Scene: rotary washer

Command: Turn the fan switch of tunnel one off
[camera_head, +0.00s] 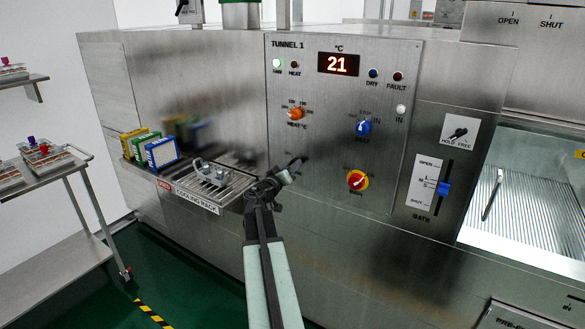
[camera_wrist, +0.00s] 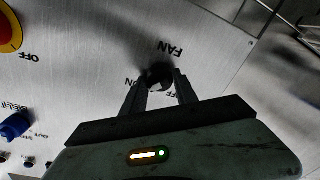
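The tunnel one panel (camera_head: 340,85) is upright steel with a red "21" display. The fan switch (camera_wrist: 158,74) is a dark round knob below the FAN label in the wrist view, which is upside down. ON and a partly covered OFF flank it. In the head view my gripper (camera_head: 297,164) is at the panel's lower left and hides the knob. The FAN lamp (camera_head: 276,63) glows green.
Near my gripper are the orange heat knob (camera_head: 296,113), blue belt knob (camera_head: 363,127) and red-yellow knob (camera_head: 357,180). The cooling rack (camera_head: 236,190) juts out to the left, close to my arm. The gate slider (camera_head: 443,188) is at the right.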

